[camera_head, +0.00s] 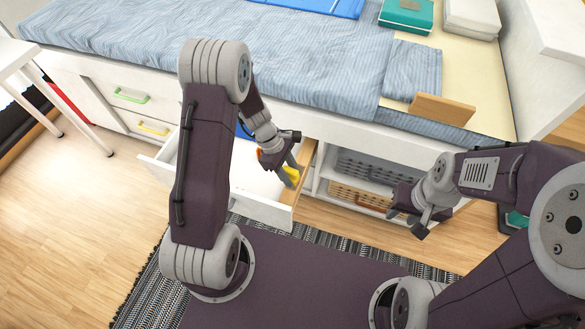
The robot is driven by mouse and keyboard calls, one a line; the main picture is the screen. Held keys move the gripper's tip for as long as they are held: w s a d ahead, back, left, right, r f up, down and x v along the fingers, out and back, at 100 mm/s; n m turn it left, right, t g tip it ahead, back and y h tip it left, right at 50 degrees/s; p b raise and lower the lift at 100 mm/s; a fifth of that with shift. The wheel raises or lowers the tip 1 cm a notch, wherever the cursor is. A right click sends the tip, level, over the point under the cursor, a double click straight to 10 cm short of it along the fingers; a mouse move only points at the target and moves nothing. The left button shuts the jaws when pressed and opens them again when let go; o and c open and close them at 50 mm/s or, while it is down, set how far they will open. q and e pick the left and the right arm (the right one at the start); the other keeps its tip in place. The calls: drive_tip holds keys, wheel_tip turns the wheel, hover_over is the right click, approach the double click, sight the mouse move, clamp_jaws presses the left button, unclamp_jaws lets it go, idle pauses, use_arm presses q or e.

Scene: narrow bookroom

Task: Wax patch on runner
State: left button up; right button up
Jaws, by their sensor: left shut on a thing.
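My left gripper (289,173) is shut on a yellow piece (291,174), which I take to be the wax. It holds the piece over the right side of an open white drawer (262,208), close to the drawer's wooden side edge (305,160). I cannot tell whether the piece touches that side. The runner and any patch on it cannot be made out. My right gripper (430,222) is empty, its fingers apart, in front of the shelf at the right.
A woven basket (357,194) and a grey basket (370,168) stand in the open shelf. A bed with a striped blue cover (300,55) is above. A wooden block (441,109) sits on its edge. A patterned rug (140,285) lies below; floor at left is clear.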

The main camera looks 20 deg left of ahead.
use_arm(q)
drive_tip(key=shift+w+f, duration=0.15)
drive_tip(key=shift+f, duration=0.35)
drive_tip(key=shift+r, duration=0.15)
use_arm(e)
drive_tip(key=shift+w+f, duration=0.1)
drive_tip(key=shift+f, duration=0.25)
